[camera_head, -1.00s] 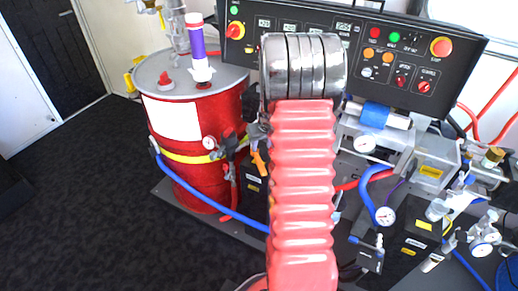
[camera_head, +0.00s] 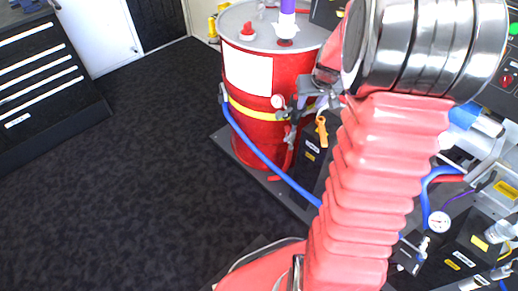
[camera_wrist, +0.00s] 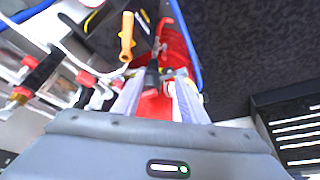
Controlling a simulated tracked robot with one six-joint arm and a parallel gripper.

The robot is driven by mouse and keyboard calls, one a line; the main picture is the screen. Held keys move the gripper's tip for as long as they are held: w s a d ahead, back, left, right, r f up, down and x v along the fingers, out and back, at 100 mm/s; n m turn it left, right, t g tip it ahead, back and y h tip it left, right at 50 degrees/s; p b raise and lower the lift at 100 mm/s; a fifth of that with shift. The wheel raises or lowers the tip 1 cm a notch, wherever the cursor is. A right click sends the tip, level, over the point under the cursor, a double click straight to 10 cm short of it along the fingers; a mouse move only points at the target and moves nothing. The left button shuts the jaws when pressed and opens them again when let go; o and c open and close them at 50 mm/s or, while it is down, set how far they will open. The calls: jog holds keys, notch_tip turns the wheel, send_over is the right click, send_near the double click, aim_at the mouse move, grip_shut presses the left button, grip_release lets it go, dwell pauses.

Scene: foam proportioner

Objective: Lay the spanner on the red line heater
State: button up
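In the wrist view my gripper (camera_wrist: 160,84) shows two pale fingers standing apart, with the red drum behind the gap. A dark fitting shows between the fingertips; I cannot tell whether it touches them. I see nothing clearly held. In the head view my thick red arm with its silver rings covers the middle right, and the gripper's fingers cannot be made out. I cannot pick out the spanner in either view. I cannot identify the red line heater either; much of the machine is behind my arm or out of frame.
A red drum (camera_head: 262,130) with a yellow band stands left of my arm. An orange-handled valve (camera_head: 321,130) and a blue hose (camera_head: 268,160) are close by. A gauge (camera_head: 438,222) sits at the right. A black drawer cabinet (camera_head: 45,75) stands far left, with clear dark floor between.

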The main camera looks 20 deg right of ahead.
jog(key=s+a+r+n, duration=0.1)
jog(key=s+a+r, duration=0.2)
jog(key=a+r, duration=0.55)
jog(key=s+a+r+n, duration=0.1)
jog(key=s+a+r, duration=0.2)
jog(key=s+a, duration=0.6)
jog(key=s+a+r+n+t+y, duration=0.1)
jog(key=s+a+r, duration=0.2)
jog(key=s+a, duration=0.7)
jog(key=shift+a+n, duration=0.4)
jog(key=shift+a, duration=0.1)
jog(key=shift+c, duration=0.3)
jog(key=shift+c, duration=0.7)
